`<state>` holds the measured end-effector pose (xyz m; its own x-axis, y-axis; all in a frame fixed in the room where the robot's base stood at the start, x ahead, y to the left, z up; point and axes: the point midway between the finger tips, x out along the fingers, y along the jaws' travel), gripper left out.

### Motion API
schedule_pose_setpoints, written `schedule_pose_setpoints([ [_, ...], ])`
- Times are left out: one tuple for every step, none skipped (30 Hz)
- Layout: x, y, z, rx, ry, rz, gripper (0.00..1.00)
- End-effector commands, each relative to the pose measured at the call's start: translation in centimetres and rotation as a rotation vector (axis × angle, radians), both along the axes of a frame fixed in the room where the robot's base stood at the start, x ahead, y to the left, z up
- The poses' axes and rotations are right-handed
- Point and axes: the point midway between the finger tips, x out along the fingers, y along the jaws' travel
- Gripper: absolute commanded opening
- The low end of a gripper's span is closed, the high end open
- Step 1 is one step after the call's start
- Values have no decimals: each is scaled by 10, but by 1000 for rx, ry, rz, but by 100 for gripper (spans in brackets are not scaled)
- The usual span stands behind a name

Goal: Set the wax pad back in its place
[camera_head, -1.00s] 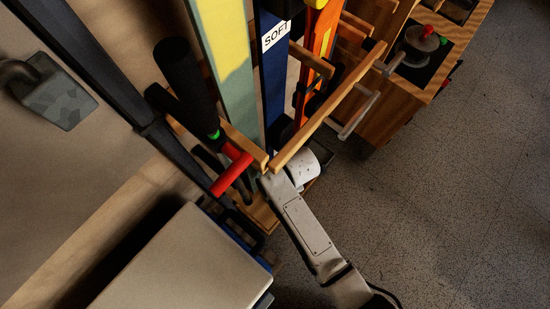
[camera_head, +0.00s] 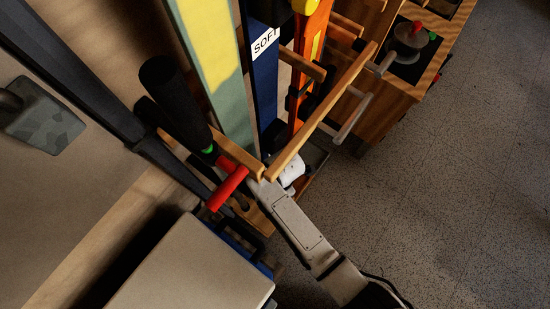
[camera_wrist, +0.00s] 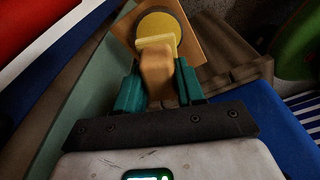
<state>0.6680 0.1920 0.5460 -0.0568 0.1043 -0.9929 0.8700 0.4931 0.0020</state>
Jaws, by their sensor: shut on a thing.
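In the wrist view my gripper (camera_wrist: 160,88) has its two teal fingers closed on a tan wooden piece with a yellow end, which I take to be the wax pad (camera_wrist: 157,72). Right behind its yellow end is a square wooden plate (camera_wrist: 122,28) with a dark round patch and a yellow disc. I cannot tell whether the pad touches this plate. In the head view my arm reaches in below the wooden rails. My fingers and the pad are hidden there.
A blue board marked SOFT (camera_head: 264,75), a green and yellow board (camera_head: 215,65) and an orange one (camera_head: 312,70) stand in the rack. Wooden rails (camera_head: 325,110) and a red-handled tool (camera_head: 228,188) crowd the arm. A pale box (camera_head: 195,275) is at lower left. The floor right is clear.

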Motion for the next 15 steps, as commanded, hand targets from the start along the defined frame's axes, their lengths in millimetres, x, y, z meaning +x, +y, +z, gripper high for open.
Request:
schedule_pose_setpoints([
  [0,0,-8,0,0,1,7],
  [0,0,-11,0,0,1,7],
  [0,0,-15,0,0,1,7],
  [0,0,-17,0,0,1,7],
  [0,0,-20,0,0,1,7],
  [0,0,-24,0,0,1,7],
  [0,0,-26,0,0,1,7],
  [0,0,-29,0,0,1,7],
  [0,0,-33,0,0,1,7],
  [0,0,-35,0,0,1,7],
  [0,0,-38,0,0,1,7],
  [0,0,-41,0,0,1,7],
  [0,0,-44,0,0,1,7],
  [0,0,-46,0,0,1,7],
  [0,0,-49,0,0,1,7],
])
